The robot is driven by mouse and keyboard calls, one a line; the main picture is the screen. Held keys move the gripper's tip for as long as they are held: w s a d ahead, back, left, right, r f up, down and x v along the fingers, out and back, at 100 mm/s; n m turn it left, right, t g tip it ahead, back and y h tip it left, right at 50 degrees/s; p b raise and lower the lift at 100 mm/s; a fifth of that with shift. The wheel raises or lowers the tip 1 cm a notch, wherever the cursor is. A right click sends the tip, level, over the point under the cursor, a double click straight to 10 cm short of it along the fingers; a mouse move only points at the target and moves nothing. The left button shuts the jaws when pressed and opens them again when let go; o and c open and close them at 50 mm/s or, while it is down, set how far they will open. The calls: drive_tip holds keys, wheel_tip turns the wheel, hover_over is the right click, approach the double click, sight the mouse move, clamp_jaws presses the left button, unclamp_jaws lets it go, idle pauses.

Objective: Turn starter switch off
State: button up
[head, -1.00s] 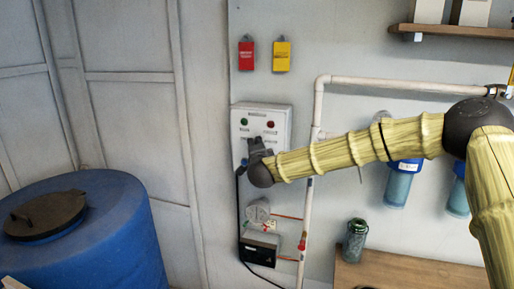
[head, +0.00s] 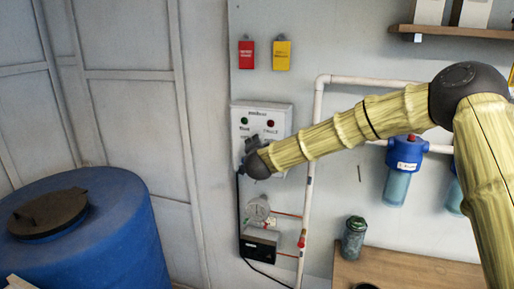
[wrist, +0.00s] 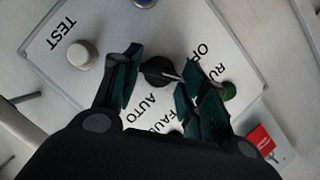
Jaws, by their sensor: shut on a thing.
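The starter box (head: 281,125) is a white panel on the wall, with a green lamp and a red lamp near its top in the head view. My gripper (head: 253,147) is at its lower front and hides the switch there. In the wrist view, a black rotary switch (wrist: 157,71) with a pale pointer line sits between the fingertips of my gripper (wrist: 156,84). The fingers are shut on this switch from both sides. The words TEST, AUTO and RUN show on the panel; other lettering is partly covered.
A white pipe (head: 315,150) runs right of the box. A blue drum (head: 120,230) stands at left. A blue filter (head: 403,165) hangs at right, above a wooden bench.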

drive_tip(key=o, duration=1)
drive_tip(key=shift+f, duration=0.1)
drive_tip(key=s, duration=0.4)
drive_tip(key=s+r, duration=0.1)
drive_tip(key=s, duration=0.3)
drive_tip(key=s+r, duration=0.1)
drive_tip(key=s, duration=0.2)
drive_tip(key=shift+s+d+r, duration=0.15)
drive_tip(key=shift+s+r, duration=0.05)
drive_tip(key=shift+s, duration=0.2)
